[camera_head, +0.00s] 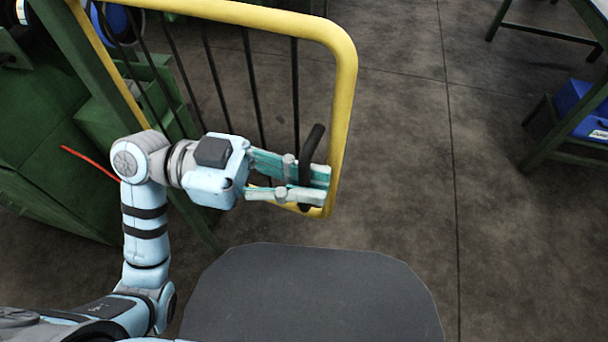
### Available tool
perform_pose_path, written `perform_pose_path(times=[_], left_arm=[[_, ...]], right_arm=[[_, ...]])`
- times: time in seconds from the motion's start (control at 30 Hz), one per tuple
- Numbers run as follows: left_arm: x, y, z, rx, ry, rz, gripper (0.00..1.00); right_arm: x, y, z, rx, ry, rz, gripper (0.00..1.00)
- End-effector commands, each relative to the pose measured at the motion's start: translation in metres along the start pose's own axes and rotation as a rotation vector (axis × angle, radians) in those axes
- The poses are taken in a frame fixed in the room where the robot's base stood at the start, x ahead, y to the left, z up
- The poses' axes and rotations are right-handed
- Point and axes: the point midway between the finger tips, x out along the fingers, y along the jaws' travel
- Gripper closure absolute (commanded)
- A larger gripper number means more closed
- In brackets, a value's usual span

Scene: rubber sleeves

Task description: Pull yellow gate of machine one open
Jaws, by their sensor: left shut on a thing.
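The yellow gate (347,100) is a rounded yellow tube frame with dark vertical bars, at the upper left to middle of the head view. A black handle (312,140) sits at its right side near the lower corner. My left gripper (308,184) is shut on the handle, with one finger on either side of its lower part. The fingers hide part of the handle and of the gate's lower right corner. The gate stands out from the green machine (45,130) on the left. My right gripper is not in view.
A green-framed table (535,30) stands at the upper right, with a blue box (580,105) on a green stand below it. The concrete floor (420,150) between the gate and these is clear. A thin red rod (90,163) shows beside the machine.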

Motion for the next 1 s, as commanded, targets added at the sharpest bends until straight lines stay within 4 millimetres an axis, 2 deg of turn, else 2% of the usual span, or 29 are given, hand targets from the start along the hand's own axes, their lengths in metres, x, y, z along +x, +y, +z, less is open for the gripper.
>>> perform_pose_path(times=[0.07, 0.1, 0.2, 0.63, 0.73, 0.87, 1.0], left_arm=[[0.0, 0.0, -0.002, 0.002, 0.005, -0.001, 1.0], [0.0, 0.0, -0.002, 0.002, 0.004, -0.001, 0.83], [0.0, 0.0, -0.001, 0.001, 0.003, -0.002, 0.69], [-0.001, 0.0, 0.0, 0.0, 0.001, -0.003, 0.69], [-0.006, 0.0, 0.001, -0.001, -0.002, -0.003, 0.69], [-0.027, 0.0, 0.002, -0.003, -0.008, -0.004, 0.69], [-0.064, -0.001, 0.001, -0.006, -0.009, -0.007, 0.69]], right_arm=[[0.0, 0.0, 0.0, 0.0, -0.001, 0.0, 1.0], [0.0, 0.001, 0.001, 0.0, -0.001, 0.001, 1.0], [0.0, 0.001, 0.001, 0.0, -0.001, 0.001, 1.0], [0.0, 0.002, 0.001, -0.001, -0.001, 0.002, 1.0], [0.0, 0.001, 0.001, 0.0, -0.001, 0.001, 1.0], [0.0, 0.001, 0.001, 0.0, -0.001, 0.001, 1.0], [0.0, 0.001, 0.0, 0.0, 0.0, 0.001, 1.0]])
